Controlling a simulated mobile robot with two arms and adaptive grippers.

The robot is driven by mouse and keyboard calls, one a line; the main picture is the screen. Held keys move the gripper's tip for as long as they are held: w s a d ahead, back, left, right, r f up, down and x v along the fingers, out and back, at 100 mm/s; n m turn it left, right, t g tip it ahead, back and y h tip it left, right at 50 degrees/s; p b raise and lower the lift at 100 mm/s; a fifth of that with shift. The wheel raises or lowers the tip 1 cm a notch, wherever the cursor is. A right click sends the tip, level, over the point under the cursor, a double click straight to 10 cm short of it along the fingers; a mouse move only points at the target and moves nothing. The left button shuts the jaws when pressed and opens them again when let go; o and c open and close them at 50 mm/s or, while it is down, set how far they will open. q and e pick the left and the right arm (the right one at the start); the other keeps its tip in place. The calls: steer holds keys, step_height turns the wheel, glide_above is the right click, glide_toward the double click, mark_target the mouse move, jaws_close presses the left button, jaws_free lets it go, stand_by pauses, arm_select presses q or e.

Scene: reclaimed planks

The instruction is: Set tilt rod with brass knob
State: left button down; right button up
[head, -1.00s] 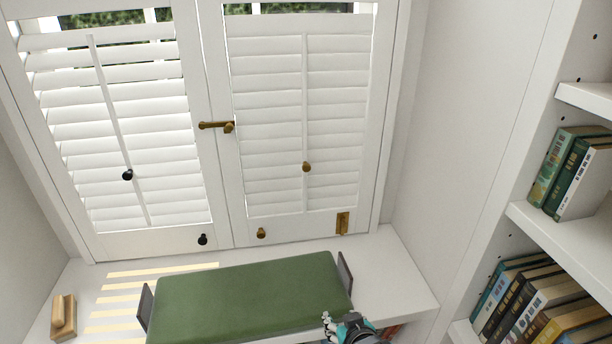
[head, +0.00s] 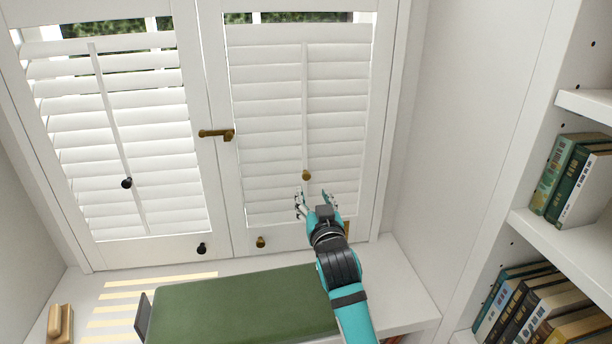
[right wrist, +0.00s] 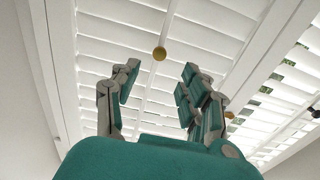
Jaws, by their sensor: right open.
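The tilt rod with the brass knob (head: 306,175) runs down the middle of the right shutter panel, whose slats look nearly shut. My right gripper (head: 315,194) is open and empty, just below the brass knob in the head view. In the right wrist view the brass knob (right wrist: 159,54) shows beyond and between the spread fingers (right wrist: 155,88), apart from them. The left shutter's tilt rod has a black knob (head: 127,183), and its slats are partly open. My left gripper is in neither view.
A brass latch (head: 216,133) joins the panels. A small brass knob (head: 261,242) and a black knob (head: 201,248) sit on the bottom rails. A green cushion (head: 235,310) lies on the bench below. Bookshelves (head: 540,230) stand at right. A wooden block (head: 60,322) is at left.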

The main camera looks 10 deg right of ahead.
mark_target(307, 178)
steer(key=w, duration=1)
steer(key=shift+w+d, duration=0.2)
steer(key=shift+w, duration=0.05)
